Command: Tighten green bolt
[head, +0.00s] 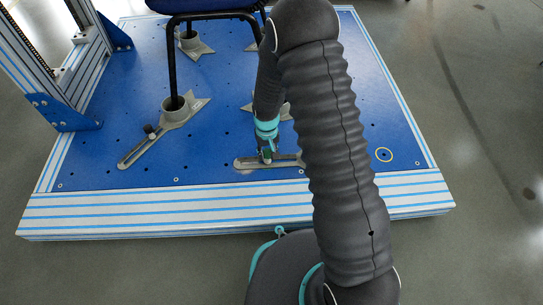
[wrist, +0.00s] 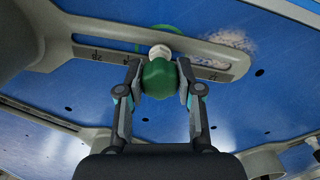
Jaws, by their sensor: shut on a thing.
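The green bolt (wrist: 160,80) has a rounded green head and sits between the two fingers of my gripper (wrist: 160,88) in the wrist view. The fingers touch it on both sides. A pale collar (wrist: 159,51) shows just beyond the head, at the slot of a grey slotted clamp bar (wrist: 100,50) with scale marks. In the head view my gripper (head: 266,154) points down at the slotted bar (head: 285,161) near the front edge of the blue plate. The bolt there is mostly hidden by my gripper.
A blue plate (head: 220,150) with holes carries a chair with black legs (head: 172,60) in grey foot clamps. Another slotted clamp with a dark knob (head: 149,129) lies to the left. A metal frame post (head: 40,50) stands at the left.

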